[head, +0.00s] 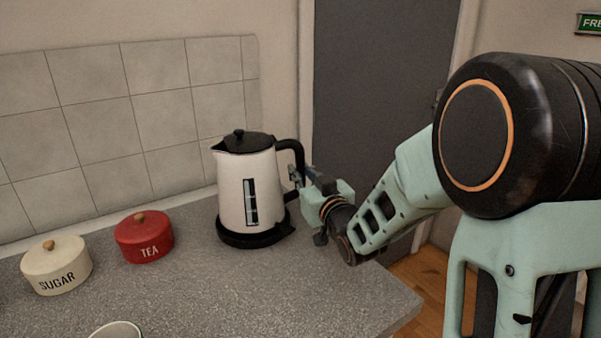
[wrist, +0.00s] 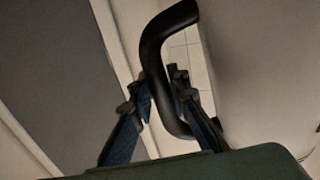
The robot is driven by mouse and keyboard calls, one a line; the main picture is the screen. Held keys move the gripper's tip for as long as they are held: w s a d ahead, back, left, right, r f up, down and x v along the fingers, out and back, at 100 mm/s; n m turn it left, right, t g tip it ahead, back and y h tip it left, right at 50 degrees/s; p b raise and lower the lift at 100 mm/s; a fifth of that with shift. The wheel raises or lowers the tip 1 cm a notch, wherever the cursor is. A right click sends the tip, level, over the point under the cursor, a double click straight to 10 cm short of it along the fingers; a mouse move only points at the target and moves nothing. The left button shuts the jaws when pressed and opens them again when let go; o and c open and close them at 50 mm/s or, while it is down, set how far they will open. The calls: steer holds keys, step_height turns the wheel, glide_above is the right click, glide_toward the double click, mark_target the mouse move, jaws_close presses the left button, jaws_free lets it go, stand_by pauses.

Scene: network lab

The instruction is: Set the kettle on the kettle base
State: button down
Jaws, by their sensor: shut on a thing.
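The kettle (head: 246,190) is cream-white with a black lid, a black handle on its right and a dark level window. It stands upright over the black kettle base (head: 254,238) on the grey worktop; I cannot tell if a thin gap is left between them. My gripper (head: 296,180) is at the right of the kettle, shut on its handle. In the wrist view the two fingers (wrist: 165,100) close around the black handle (wrist: 152,52), with the pale kettle body (wrist: 260,70) to the right.
A red TEA tin (head: 144,238) and a cream SUGAR tin (head: 57,266) stand left of the kettle. A pale round rim (head: 117,330) shows at the front edge of the picture. The worktop (head: 290,295) in front of the kettle is clear. A tiled wall (head: 150,100) stands behind.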

steer(key=shift+f+b, duration=0.1)
steer(key=shift+b, duration=0.25)
steer(key=c, duration=2.1)
jaws_free()
steer(key=shift+s+f, duration=0.1)
steer(key=shift+f, duration=0.3)
steer(key=shift+b+v, duration=0.8)
steer(key=shift+v, duration=4.7)
steer(key=shift+r, duration=0.1)
